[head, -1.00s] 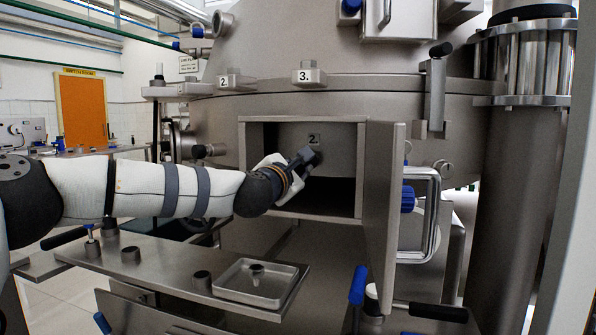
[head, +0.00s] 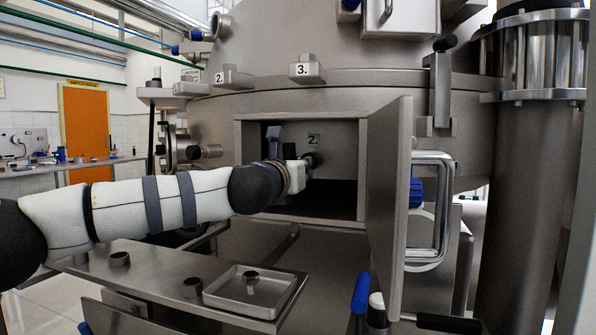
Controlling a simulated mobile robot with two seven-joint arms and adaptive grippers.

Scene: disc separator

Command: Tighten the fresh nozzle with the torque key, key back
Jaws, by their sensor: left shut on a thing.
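My left gripper (head: 297,168) is inside the open hatch of the separator bowl housing, in front of the inner wall with the label 2. It is shut on a dark tool (head: 314,160), which looks like the torque key. Its far end meets the wall just below the label. Most of the tool and the fresh nozzle's seat are hidden by the gripper and the tool. One grey part of the gripper points up. My right gripper is not in view.
A shelf (head: 150,262) below carries a tray (head: 232,300) with a small dark nozzle-like part (head: 251,276) and empty round holders (head: 120,259).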

